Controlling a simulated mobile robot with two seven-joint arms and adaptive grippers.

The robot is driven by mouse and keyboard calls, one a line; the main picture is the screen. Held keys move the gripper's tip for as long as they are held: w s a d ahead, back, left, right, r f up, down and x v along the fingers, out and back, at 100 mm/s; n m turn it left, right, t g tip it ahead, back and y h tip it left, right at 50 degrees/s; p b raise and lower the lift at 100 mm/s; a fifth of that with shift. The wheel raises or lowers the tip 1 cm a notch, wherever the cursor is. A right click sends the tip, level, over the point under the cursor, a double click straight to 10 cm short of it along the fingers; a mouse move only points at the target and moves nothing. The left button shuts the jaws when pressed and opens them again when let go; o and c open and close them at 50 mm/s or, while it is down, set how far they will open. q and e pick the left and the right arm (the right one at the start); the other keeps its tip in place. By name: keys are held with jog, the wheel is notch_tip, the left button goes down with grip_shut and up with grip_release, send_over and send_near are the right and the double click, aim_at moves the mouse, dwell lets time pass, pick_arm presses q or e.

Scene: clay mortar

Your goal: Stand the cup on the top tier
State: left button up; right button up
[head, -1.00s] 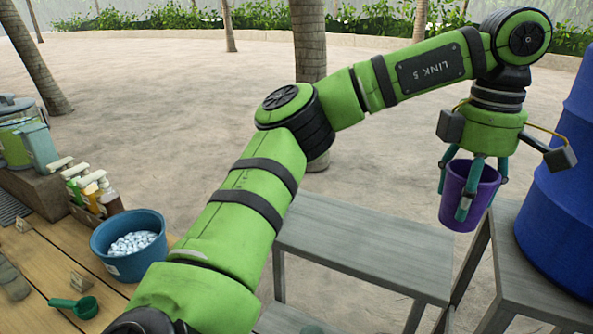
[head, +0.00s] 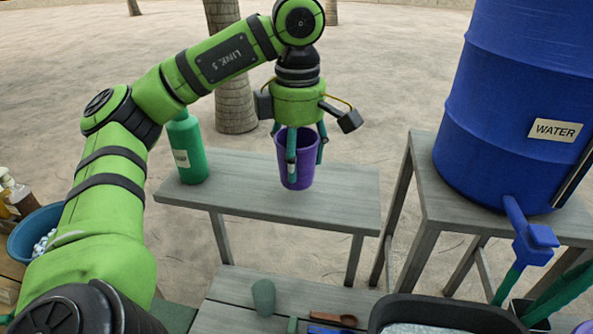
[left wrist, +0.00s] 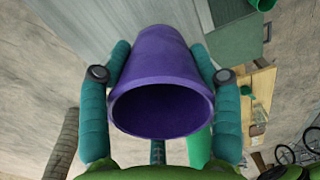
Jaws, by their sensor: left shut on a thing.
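The purple cup (head: 297,177) is upright in my left gripper (head: 305,150), whose teal fingers are shut around its sides. The cup is over the right part of the grey top tier (head: 240,200). I cannot tell whether its base touches the boards. In the left wrist view the cup (left wrist: 160,60) has its open mouth toward the camera, between the fingers of my left gripper (left wrist: 160,75). The grey top tier (left wrist: 95,25) lies beyond it.
A green bottle (head: 188,150) stands on the tier's left end. A blue water barrel (head: 500,100) with a tap (head: 530,240) stands on a separate grey stand at right. The lower tier (head: 225,318) holds a green cup (head: 263,297) and a brown scoop (head: 333,319).

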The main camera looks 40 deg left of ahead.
pick_arm(q)
notch_tip(320, 180, down, 3)
jog(key=shift+a+f, duration=0.1)
jog(key=shift+f, duration=0.1)
jog(key=shift+f, duration=0.1)
jog(key=o, duration=1.2)
jog(key=shift+c, duration=0.2)
pick_arm(e)
jog(key=shift+d+f, duration=0.1)
jog(key=shift+d, duration=0.25)
